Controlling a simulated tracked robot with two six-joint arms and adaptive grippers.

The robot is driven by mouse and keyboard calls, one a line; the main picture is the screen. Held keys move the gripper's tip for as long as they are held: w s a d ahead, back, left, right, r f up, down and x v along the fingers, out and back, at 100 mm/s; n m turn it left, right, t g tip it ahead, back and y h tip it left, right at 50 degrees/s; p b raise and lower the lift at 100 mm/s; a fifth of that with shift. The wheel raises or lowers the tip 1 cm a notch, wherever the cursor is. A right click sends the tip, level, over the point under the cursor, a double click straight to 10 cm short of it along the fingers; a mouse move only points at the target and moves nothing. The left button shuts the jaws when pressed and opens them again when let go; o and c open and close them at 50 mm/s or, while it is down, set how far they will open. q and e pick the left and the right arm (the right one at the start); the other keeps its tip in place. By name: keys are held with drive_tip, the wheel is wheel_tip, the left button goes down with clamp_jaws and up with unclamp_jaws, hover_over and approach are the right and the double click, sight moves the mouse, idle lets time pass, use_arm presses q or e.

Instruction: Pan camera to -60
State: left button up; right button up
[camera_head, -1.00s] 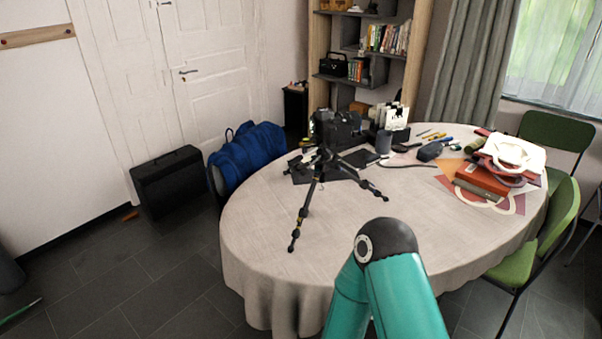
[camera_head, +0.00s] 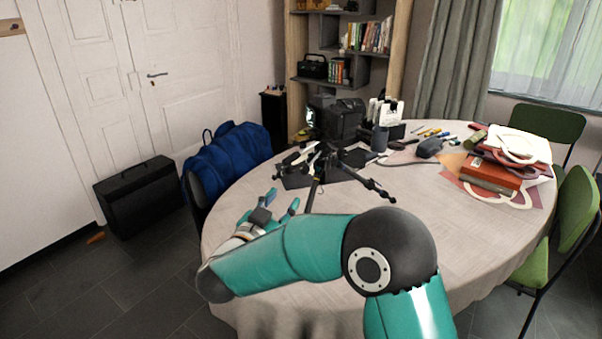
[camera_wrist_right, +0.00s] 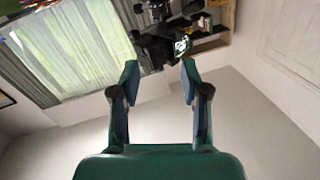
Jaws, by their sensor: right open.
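A black camera (camera_head: 340,119) sits on a small black tripod (camera_head: 374,187), standing on the round table (camera_head: 440,225). My right gripper (camera_head: 284,197) is open and empty, in front of the tripod and to its left, with its fingers pointing up toward the camera. My forearm hides part of the tripod's legs. In the right wrist view, the camera's lit screen (camera_wrist_right: 182,45) shows just beyond the open fingertips (camera_wrist_right: 160,70), apart from them. My left gripper is not in view.
A stack of books and papers (camera_head: 492,175) lies at the table's right side.

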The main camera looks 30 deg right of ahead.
sight(303, 173)
drive_tip(key=p+x, duration=0.1)
drive_tip(key=x, duration=1.3)
drive_tip(key=shift+w, duration=0.3)
drive_tip(key=shift+c, duration=0.3)
clamp_jaws()
